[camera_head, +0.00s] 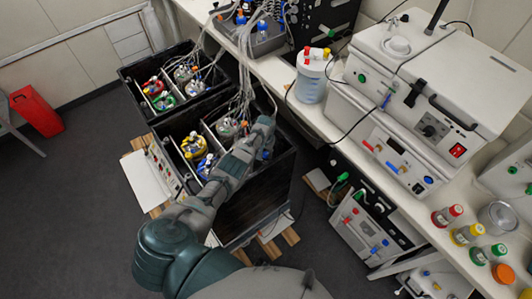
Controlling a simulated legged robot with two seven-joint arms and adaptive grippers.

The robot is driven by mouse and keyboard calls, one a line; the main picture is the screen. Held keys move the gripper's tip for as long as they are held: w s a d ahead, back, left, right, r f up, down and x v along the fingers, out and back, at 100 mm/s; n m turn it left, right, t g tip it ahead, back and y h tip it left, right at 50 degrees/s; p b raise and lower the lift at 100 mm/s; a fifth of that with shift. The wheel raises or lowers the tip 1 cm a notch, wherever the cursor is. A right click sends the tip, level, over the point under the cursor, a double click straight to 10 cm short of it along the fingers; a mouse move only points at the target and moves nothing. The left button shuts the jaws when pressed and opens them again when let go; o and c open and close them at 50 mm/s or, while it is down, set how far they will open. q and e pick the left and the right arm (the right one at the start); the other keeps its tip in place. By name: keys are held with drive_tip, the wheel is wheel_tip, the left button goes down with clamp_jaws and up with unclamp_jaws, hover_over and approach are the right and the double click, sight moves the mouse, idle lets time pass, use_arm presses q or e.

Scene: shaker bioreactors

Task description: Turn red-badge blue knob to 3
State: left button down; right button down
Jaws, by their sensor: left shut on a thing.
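My left arm reaches up from the bottom to the front black box. My left gripper (264,129) is at this box's right end, shut on a small part that the gripper mostly hides. A bit of blue (266,155) shows just below it; I cannot tell whether this is the knob held. A red-marked vessel (153,87) stands in the rear black box, apart from the gripper. No knob scale or number can be read. My right gripper is not in view.
The front black box (232,216) also holds yellow-marked (193,145) and blue-marked (206,166) vessels. Tubes (243,82) hang down close to the gripper. The white bench (279,72), with a lidded white container (311,77) and white machines, stands to the right.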

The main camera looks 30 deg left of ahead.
sight(266, 154)
use_arm(q)
drive_tip(key=shift+s+f+n, duration=0.2)
drive_tip(key=shift+n, duration=0.3)
drive_tip(key=c, duration=0.9)
unclamp_jaws()
drive_tip(key=shift+o, duration=0.2)
drive_tip(key=shift+w, duration=0.1)
drive_tip(key=shift+w+r, duration=0.1)
drive_tip(key=shift+r, duration=0.75)
wheel_tip(266, 154, up, 10)
